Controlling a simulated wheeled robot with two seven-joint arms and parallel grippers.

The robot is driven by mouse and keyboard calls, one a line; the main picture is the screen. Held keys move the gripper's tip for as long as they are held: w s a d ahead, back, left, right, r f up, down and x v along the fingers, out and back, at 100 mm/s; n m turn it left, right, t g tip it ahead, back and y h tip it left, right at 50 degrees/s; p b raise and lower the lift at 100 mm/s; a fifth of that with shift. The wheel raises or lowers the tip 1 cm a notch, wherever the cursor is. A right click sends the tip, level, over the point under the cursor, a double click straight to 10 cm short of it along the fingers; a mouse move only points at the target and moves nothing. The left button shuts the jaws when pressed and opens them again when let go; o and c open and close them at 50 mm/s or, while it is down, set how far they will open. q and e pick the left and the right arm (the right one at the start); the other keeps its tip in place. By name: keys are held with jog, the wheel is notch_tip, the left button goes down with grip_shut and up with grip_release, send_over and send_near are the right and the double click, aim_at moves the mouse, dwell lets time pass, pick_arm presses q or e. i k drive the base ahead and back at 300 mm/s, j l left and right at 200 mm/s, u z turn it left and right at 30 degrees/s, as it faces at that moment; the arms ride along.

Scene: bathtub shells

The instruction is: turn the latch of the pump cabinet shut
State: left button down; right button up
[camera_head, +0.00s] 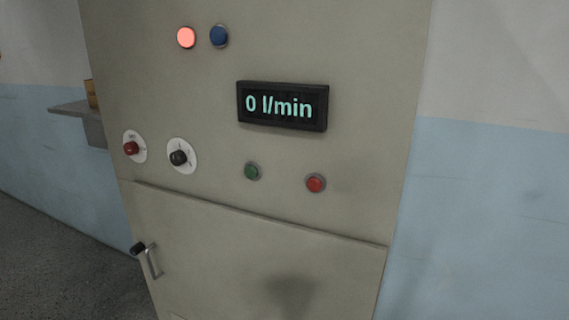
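The pump cabinet (350,45) is a tall beige-grey box that fills the middle of the head view. Its lower door (225,245) appears flush with the front. At the door's left edge is a black latch knob (138,248), with a grey metal handle (153,262) just right of it. The latch is small here, and I cannot tell its exact turn. Neither of my grippers is in view. A soft dark shadow falls on the lower door.
The upper panel has a display (282,106) reading 0 l/min, a lit red lamp (186,38), a dark blue lamp (219,36), a red knob (131,148), a black knob (179,157), a green button (252,171) and a red button (315,183). A wall shelf (82,108) is left. Floor shows lower left.

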aim_at(139, 247)
jog(key=k+l+u, duration=0.1)
jog(key=k, duration=0.45)
jog(key=k+l+u, duration=0.15)
jog(key=k+l, duration=0.15)
jog(key=k, duration=0.3)
jog(key=i+j, duration=0.2)
jog(key=i+j+z, duration=0.1)
jog(key=j, duration=0.35)
jog(key=i+j, duration=0.4)
jog(key=j, duration=0.25)
jog(key=i+j+z, duration=0.1)
jog(key=j, duration=0.25)
jog(key=i+j, duration=0.2)
jog(key=j, duration=0.15)
jog(key=i+j, duration=0.15)
jog(key=j, duration=0.2)
jog(key=i+l+z, duration=0.05)
